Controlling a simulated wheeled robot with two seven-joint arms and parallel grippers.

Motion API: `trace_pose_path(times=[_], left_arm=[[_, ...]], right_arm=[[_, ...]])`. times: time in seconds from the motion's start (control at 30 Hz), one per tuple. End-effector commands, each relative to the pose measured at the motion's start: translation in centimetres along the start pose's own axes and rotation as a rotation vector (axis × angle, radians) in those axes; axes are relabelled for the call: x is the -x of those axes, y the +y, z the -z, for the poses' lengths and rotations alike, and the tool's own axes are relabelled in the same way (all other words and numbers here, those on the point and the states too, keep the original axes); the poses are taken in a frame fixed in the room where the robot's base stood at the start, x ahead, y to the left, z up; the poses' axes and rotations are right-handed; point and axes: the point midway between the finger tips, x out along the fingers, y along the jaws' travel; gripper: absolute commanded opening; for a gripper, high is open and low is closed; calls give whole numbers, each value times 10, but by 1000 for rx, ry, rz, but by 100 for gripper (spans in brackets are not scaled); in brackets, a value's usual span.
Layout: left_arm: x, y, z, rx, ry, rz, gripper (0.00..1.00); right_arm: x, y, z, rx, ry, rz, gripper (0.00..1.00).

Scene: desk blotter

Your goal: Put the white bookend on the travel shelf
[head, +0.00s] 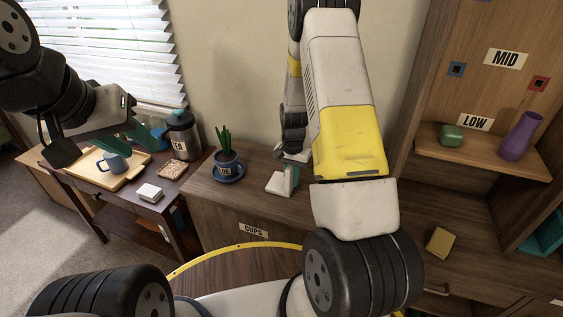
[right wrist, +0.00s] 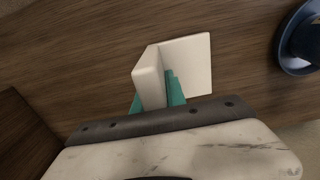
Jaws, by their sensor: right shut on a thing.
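The white bookend (head: 277,184) is an L-shaped piece on the wooden cabinet top, right of the potted plant. In the right wrist view the bookend (right wrist: 193,64) shows a flat plate and an upright plate. My right gripper (head: 291,176) has its teal fingers on both sides of the upright plate, shut on it; the fingers also show in the right wrist view (right wrist: 158,96). My left gripper (head: 134,139) is open and empty, above the tray at left. A shelf (head: 480,155) labelled LOW is at right; no label reading travel is legible.
The LOW shelf bears a green object (head: 451,134) and a purple vase (head: 520,136). A plant pot on a blue saucer (head: 228,174) stands left of the bookend. A yellow block (head: 439,242) lies at right. A tray (head: 96,169) with a blue mug (head: 113,163) is at left.

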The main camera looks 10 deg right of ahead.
Motion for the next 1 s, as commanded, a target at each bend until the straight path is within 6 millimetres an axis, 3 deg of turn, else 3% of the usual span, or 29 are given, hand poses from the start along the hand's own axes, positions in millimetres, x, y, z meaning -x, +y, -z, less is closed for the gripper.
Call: trace_pose_path(times=[0.07,0.1,0.2,0.5,0.63,1.0], left_arm=[[0,0,0,0,0,0,36],[0,0,0,0,0,0,36],[0,0,0,0,0,0,36],[0,0,0,0,0,0,36],[0,0,0,0,0,0,36],[0,0,0,0,0,0,36]], right_arm=[[-2,0,0,0,0,0,0],[-2,0,0,0,0,0,22],[-2,0,0,0,0,0,38],[-1,0,0,0,0,0,38],[9,0,0,0,1,1,38],[84,-1,0,0,3,3,38]])
